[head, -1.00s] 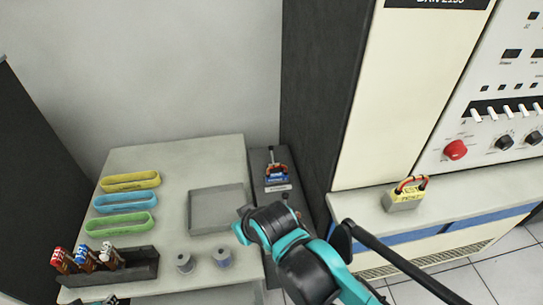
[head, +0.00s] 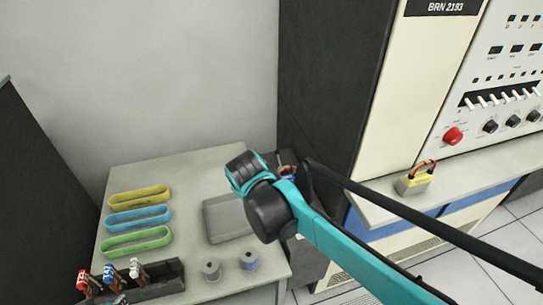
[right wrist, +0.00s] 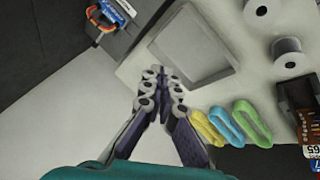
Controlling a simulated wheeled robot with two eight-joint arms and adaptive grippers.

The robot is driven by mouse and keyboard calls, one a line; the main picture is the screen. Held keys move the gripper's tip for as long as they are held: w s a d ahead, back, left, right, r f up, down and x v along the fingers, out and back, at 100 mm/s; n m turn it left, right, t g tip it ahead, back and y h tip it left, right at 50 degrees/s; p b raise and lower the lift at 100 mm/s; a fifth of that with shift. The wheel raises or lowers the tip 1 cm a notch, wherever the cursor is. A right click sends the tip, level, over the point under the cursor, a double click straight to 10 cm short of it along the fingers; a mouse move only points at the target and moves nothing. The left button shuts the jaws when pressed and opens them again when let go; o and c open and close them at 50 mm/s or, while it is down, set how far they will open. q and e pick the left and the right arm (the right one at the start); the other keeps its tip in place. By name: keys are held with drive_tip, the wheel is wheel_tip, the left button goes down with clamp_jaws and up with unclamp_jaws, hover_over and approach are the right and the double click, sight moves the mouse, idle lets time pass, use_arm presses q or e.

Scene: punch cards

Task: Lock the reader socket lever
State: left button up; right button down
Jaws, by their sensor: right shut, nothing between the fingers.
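The reader socket (head: 287,172), with a blue plug and orange-red wires, is at the table's back right. My right arm hides most of it in the head view, and its lever's position cannot be told. In the right wrist view the blue plug (right wrist: 113,12) and its wires are at the top left, cut by the frame edge. My right gripper (right wrist: 162,76) is shut and empty, apart from the plug. Its fingers are hidden behind my arm in the head view.
A grey tray (head: 212,235) lies beside the socket. Yellow (head: 139,197), blue (head: 138,218) and green (head: 137,241) loops lie on the left. Two spools (head: 248,261) and a rack (head: 164,279) of labelled plugs stand in front.

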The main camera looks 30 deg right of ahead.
drive_tip(key=w+d+n+g+h, duration=0.1)
drive_tip(key=w+d+n+h, duration=0.3)
drive_tip(key=w, duration=0.6)
drive_tip(key=w+d+f+n+g+h+p, duration=0.1)
drive_tip(key=w+d+f+h, duration=0.2)
drive_tip(key=w, duration=0.4)
drive_tip(key=w+d+f+n+g+p, duration=0.1)
drive_tip(key=w+d+f, duration=0.35)
drive_tip(key=w, duration=0.25)
drive_tip(key=n+g+h, duration=0.1)
drive_tip(key=h, duration=0.2)
approach(270, 161)
wheel_tip(270, 161, up, 4)
drive_tip(key=shift+w+d+f, duration=0.1)
drive_tip(key=shift+f, duration=0.05)
drive_tip(key=b+x, duration=0.3)
drive_tip(key=x, duration=0.5)
drive_tip(key=shift+d+f, duration=0.25)
drive_tip(key=shift+d, duration=0.1)
drive_tip(key=shift+d+f, duration=0.15)
drive_tip(key=shift+d, duration=0.4)
